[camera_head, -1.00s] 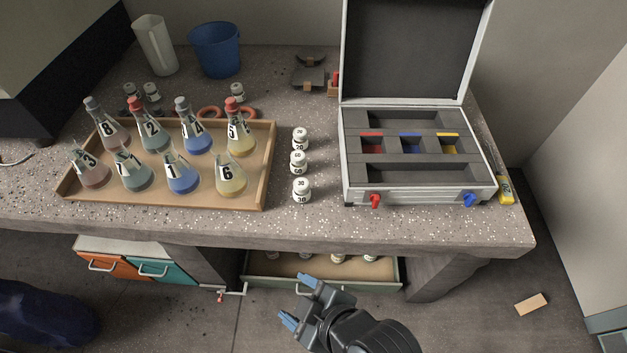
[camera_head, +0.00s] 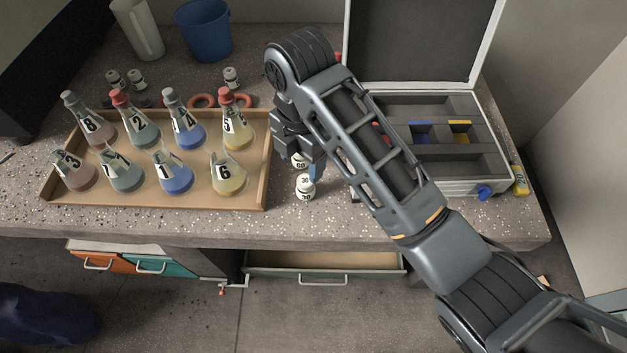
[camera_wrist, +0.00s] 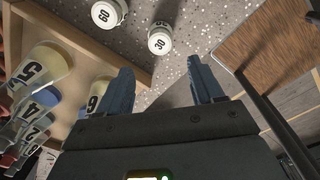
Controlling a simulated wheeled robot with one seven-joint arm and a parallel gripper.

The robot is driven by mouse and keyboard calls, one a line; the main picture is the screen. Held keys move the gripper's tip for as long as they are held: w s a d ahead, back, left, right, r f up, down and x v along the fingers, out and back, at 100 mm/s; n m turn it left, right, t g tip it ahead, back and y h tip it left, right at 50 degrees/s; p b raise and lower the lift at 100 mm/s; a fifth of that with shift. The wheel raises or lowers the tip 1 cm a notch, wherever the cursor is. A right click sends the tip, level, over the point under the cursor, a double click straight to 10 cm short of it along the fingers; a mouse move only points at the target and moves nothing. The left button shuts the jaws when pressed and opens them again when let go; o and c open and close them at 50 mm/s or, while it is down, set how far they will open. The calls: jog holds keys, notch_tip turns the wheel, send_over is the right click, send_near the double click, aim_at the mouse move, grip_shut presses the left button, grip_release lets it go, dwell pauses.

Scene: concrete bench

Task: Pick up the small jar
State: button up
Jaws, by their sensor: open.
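Small white-capped jars stand in a row on the bench between the flask tray and the open case. The jar marked 30 (camera_head: 305,188) is nearest the front edge, upright. The jar marked 60 (camera_head: 299,161) is just behind it, partly covered by my gripper. The third jar of the row is hidden behind my arm. My gripper (camera_head: 314,170) hangs over the row with its fingers downward. In the wrist view my gripper (camera_wrist: 162,76) is open and empty; the jar marked 30 (camera_wrist: 160,39) and the jar marked 60 (camera_wrist: 107,13) lie beyond its fingertips.
A wooden tray (camera_head: 150,203) of numbered flasks stands close left of my gripper. The open case (camera_head: 460,187) stands to the right, partly behind my arm. More small jars (camera_head: 231,77) stand at the back. An open drawer (camera_head: 325,262) juts out below the bench.

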aim_at(305, 180)
jog(key=shift+w+d+r, duration=0.2)
jog(key=shift+w+d, duration=0.05)
jog(key=shift+f, duration=3.8)
jog(key=shift+c, duration=0.2)
jog(key=c, duration=1.1)
jog(key=shift+r, duration=0.1)
